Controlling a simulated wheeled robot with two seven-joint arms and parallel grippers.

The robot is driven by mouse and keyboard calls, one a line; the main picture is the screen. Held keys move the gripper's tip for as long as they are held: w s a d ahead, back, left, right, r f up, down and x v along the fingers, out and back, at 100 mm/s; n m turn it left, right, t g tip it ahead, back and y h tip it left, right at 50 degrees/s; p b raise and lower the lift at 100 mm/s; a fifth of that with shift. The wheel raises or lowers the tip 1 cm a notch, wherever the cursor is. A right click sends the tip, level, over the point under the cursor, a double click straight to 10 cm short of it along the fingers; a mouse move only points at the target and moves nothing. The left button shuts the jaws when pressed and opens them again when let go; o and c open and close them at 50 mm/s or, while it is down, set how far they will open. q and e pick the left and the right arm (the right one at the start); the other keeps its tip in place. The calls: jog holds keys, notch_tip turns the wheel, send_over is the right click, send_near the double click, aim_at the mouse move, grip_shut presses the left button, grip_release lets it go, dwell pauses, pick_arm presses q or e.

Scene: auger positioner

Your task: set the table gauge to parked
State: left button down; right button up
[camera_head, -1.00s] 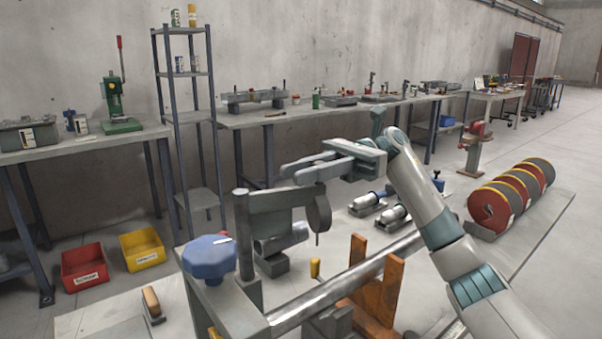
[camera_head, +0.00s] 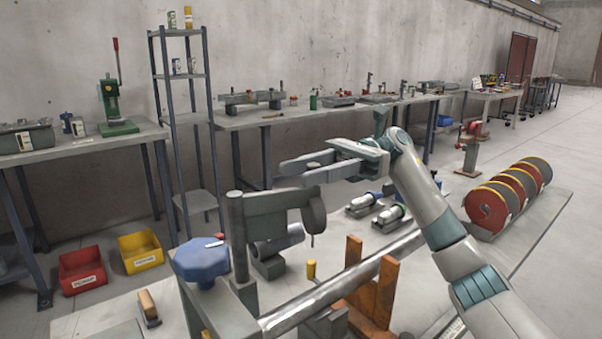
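A grey bracket arm (camera_head: 272,200) reaches right from an upright post (camera_head: 239,240) on the near bench. A dark, round gauge-like part (camera_head: 313,210) hangs at its right end; I take this as the table gauge, but its face and any marking cannot be read. A blue lobed knob (camera_head: 199,261) sits at the left, in front of the post. My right gripper (camera_head: 298,170) appears above and behind the bracket in the picture. Its fingers point left and look apart, with nothing between them; contact with the bracket cannot be made out. My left gripper is not in view.
A long metal shaft (camera_head: 342,285) runs across an orange cradle (camera_head: 383,292). Striped discs (camera_head: 493,206) stand at the right. A wooden-handled tool (camera_head: 148,306) lies at the left. Red (camera_head: 83,268) and yellow (camera_head: 140,252) bins sit farther left.

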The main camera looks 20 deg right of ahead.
jog(key=v, duration=1.2)
jog(key=shift+b, duration=0.3)
